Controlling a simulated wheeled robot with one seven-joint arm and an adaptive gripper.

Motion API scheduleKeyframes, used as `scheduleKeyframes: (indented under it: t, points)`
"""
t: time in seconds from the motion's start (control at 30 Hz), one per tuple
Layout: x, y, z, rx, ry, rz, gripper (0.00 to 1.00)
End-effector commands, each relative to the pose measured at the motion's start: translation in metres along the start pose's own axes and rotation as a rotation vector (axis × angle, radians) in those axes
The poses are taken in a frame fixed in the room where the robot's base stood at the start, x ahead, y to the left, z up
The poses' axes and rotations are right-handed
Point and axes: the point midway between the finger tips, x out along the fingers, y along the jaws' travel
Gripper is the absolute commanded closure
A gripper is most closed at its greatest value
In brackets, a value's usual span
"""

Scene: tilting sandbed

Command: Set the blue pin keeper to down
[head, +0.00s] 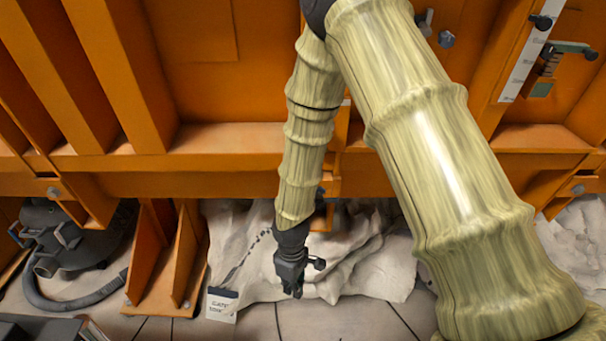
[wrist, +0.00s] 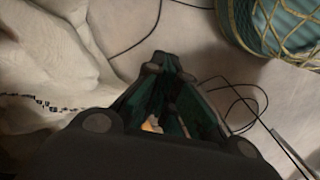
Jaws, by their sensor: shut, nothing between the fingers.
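My gripper (head: 297,292) points down in front of white draped cloth, below the orange frame, in the head view. In the wrist view its fingers (wrist: 163,64) are together with nothing held between them. I cannot pick out the blue pin keeper for certain in either view. A small blue-grey knob (head: 446,39) sits on the orange panel at the upper right of the head view, well above my gripper; I cannot tell whether it belongs to the keeper. My own arm hides the middle of the frame.
The orange frame (head: 220,183) crosses the view above my gripper. White cloth (head: 365,268) lies behind it. A dark machine with a hose (head: 68,240) stands at left, beside an orange bracket and a small label card (head: 221,304). A teal netted object (wrist: 270,28) and loose black cords lie near the fingers.

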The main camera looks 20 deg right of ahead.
Motion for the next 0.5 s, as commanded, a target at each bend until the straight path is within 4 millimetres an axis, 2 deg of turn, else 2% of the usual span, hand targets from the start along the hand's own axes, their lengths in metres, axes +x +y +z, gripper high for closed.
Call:
scheduleKeyframes:
  t: [0.03,0.5]
  points:
    - [-0.031,0.002,-0.005,-0.022,-0.006,0.009,1.00]
    - [-0.201,0.030,-0.041,-0.210,-0.095,0.101,1.00]
